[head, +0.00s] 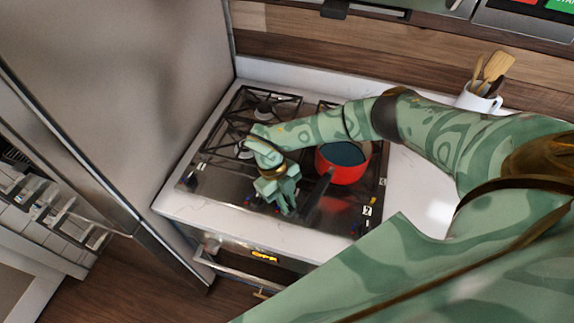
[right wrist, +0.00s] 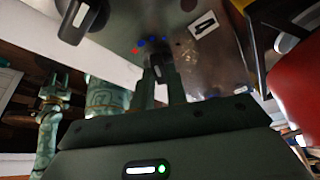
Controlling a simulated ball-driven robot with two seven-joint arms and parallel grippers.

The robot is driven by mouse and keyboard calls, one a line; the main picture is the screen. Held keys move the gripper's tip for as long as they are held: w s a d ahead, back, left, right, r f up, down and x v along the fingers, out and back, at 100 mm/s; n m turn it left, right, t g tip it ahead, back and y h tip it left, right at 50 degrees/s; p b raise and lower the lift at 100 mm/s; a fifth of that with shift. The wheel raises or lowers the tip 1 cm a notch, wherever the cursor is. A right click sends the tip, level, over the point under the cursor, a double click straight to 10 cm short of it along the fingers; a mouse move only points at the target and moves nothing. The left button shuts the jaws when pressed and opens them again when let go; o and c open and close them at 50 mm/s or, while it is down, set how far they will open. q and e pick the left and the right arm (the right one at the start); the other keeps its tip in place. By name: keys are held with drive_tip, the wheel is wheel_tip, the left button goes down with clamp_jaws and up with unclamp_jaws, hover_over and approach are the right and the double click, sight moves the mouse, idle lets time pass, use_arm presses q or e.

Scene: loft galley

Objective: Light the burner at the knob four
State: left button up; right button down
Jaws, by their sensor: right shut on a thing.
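The black stove (head: 225,190) has a row of knobs along its front panel. My right gripper (head: 288,208) is over that panel, left of the red pot's handle. In the right wrist view its fingers (right wrist: 164,82) are shut on a dark knob that is mostly hidden between them. Red and blue marks and a white label (right wrist: 204,25) are on the panel beside it; I cannot read the label surely. Another black knob (right wrist: 82,20) with a white bar is apart from the fingers. A green limb that looks like my left gripper (right wrist: 60,88) shows small at left.
A red pot (head: 342,172) with dark contents is on the stove, its dark handle reaching forward close to my right gripper. A white mug of utensils (head: 478,100) stands on the counter behind my arm. An oven handle (head: 240,272) runs below. A tall fridge (head: 125,80) is at left.

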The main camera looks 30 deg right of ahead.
drive_tip(key=n+h, duration=0.1)
drive_tip(key=n, duration=0.1)
drive_tip(key=n+t+p, duration=0.1)
drive_tip(key=n, duration=0.1)
drive_tip(key=shift+a+r+n+h, duration=0.15)
drive_tip(key=shift+n+h, duration=0.15)
drive_tip(key=shift+h, duration=0.1)
drive_tip(key=shift+a+n+t+h+p, duration=0.1)
drive_tip(key=shift+n+t+h+p, duration=0.25)
drive_tip(key=shift+n, duration=0.8)
drive_tip(key=shift+n+t+h+p, duration=0.15)
drive_tip(key=shift+n+t+p, duration=0.2)
drive_tip(key=shift+n, duration=0.8)
drive_tip(key=c, duration=1.4)
unclamp_jaws()
drive_tip(key=shift+s, duration=0.1)
drive_tip(key=v, duration=1.6)
drive_tip(key=shift+a+b, duration=0.2)
drive_tip(key=shift+b, duration=0.25)
